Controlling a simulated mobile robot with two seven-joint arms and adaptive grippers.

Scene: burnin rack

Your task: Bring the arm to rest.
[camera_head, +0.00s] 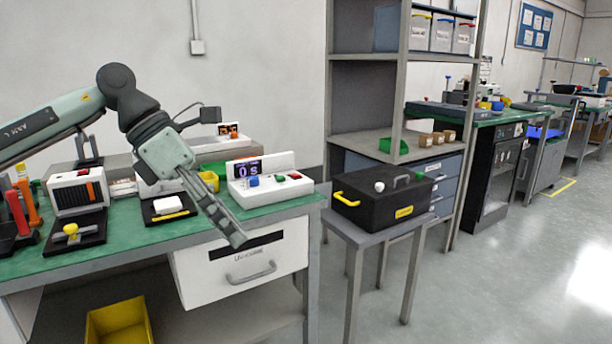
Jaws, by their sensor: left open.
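My left arm (60,120) comes in from the left, bent at the elbow, with its forearm pointing down to the right. My left gripper (236,239) hangs in the air in front of the green-topped bench (130,238), over the front of its white drawer. It is open, and nothing shows between its fingers, which appear nearly in line from this view. My right gripper is not in view.
Behind the gripper stands a white control box (270,195) with a small display and coloured buttons. A black case (385,205) with yellow latches sits on a small stand to the right. A yellow bin (119,322) is under the bench. Open floor lies at right.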

